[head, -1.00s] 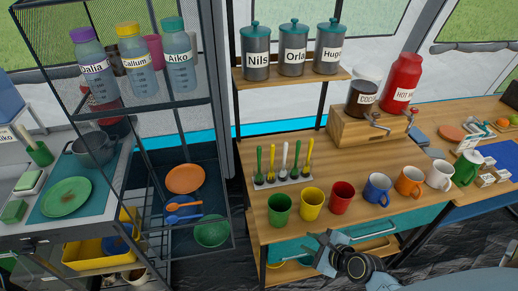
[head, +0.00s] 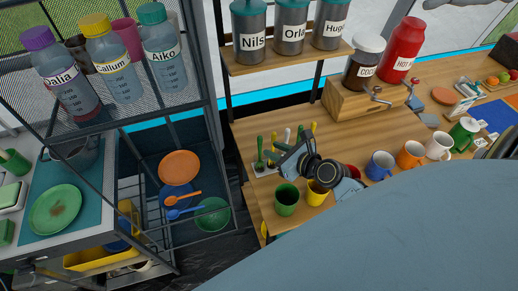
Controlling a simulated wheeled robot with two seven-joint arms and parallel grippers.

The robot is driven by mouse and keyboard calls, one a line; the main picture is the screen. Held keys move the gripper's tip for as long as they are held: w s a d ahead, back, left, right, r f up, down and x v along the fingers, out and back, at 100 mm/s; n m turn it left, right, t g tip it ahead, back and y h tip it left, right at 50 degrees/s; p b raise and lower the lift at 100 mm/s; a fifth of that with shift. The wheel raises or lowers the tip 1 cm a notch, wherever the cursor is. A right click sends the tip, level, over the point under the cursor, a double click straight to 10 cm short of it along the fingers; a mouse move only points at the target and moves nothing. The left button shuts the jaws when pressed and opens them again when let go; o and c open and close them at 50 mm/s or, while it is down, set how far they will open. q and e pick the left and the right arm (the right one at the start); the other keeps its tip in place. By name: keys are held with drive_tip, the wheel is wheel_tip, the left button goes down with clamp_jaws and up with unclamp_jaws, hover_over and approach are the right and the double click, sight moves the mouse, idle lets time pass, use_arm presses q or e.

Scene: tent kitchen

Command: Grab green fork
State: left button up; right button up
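A row of upright utensils stands in a pale rack (head: 260,172) at the left of the wooden counter. A green-handled one (head: 260,152) is at the left end, with a yellow one (head: 273,141) beside it. Another green one (head: 300,132) and a yellow one (head: 313,128) show at the right. My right gripper (head: 284,160) is in front of the rack, overlapping its middle and right part. I cannot tell whether its fingers touch a handle or how far apart they are. My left gripper is not in view.
A green cup (head: 286,201) and a yellow cup (head: 317,195) stand just below my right gripper. Several mugs continue right. A shelf with canisters (head: 291,35) hangs above. My pale arm covers the lower right.

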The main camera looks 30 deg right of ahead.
sight(261, 143)
drive_tip(key=shift+x, duration=0.75)
drive_tip(key=shift+w+f, duration=0.15)
drive_tip(key=shift+w, duration=0.15)
drive_tip(key=x, duration=0.5)
drive_tip(key=shift+w+d+b, duration=0.1)
drive_tip(key=shift+d+b, duration=0.05)
drive_tip(key=shift+b, duration=0.2)
drive_tip(key=shift+w+f, duration=0.1)
drive_tip(key=shift+w, duration=0.05)
drive_tip(key=shift+c, duration=0.4)
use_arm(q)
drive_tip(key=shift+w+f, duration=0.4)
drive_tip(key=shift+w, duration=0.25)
use_arm(e)
clamp_jaws()
